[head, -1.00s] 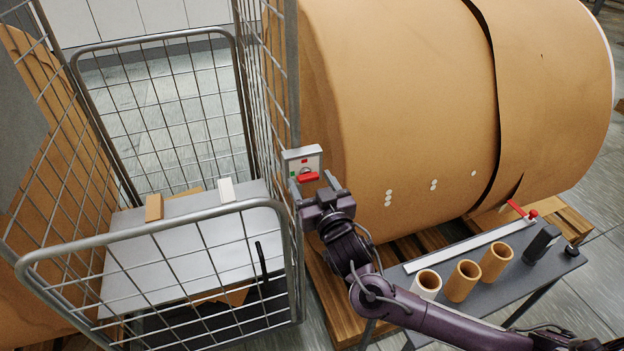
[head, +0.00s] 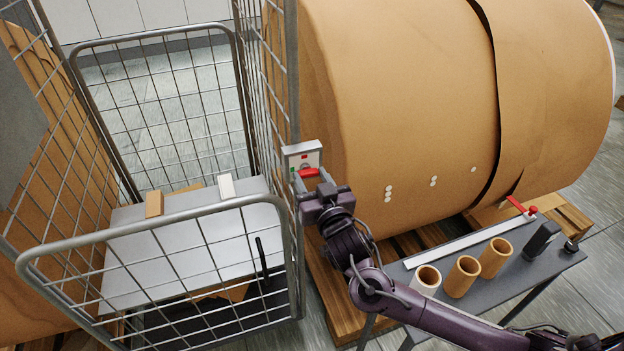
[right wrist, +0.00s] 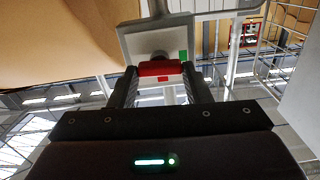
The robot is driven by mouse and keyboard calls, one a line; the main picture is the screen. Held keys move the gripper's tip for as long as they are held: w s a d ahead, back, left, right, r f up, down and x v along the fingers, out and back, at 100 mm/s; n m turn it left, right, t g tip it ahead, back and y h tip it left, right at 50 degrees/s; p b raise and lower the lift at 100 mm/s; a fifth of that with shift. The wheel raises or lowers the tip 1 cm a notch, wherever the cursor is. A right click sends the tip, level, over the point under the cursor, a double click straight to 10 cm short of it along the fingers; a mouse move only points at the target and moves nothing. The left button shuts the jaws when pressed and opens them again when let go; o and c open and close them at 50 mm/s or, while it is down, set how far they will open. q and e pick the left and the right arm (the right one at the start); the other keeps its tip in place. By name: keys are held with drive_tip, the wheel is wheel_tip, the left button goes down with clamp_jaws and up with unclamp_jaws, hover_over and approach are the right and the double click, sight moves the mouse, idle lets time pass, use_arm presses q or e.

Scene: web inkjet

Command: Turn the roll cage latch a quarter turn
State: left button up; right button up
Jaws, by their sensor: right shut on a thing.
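The roll cage latch is a grey plate (head: 301,154) with a red handle (head: 308,172), fixed on the front upright of the wire cage (head: 190,222). My right gripper (head: 310,181) is at the latch from below, its fingers shut on the red handle. In the right wrist view the red handle (right wrist: 159,68) lies crosswise between the two fingers (right wrist: 160,90). My left gripper is not in view.
A big brown paper roll (head: 410,100) on a wooden pallet (head: 335,292) stands close to the right of the latch. A low grey table (head: 490,285) holds several brown tubes at the lower right. Grey boards lie inside the cage.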

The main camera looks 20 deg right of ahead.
drive_tip(key=m, duration=0.4)
drive_tip(key=m+b, duration=0.1)
drive_tip(key=m, duration=0.3)
drive_tip(key=shift+d+f+m, duration=0.1)
drive_tip(key=shift+m, duration=0.2)
drive_tip(key=m, duration=0.4)
drive_tip(key=shift+m, duration=0.3)
drive_tip(key=shift+f+m, duration=0.1)
drive_tip(key=shift+m, duration=2)
drive_tip(key=o, duration=1)
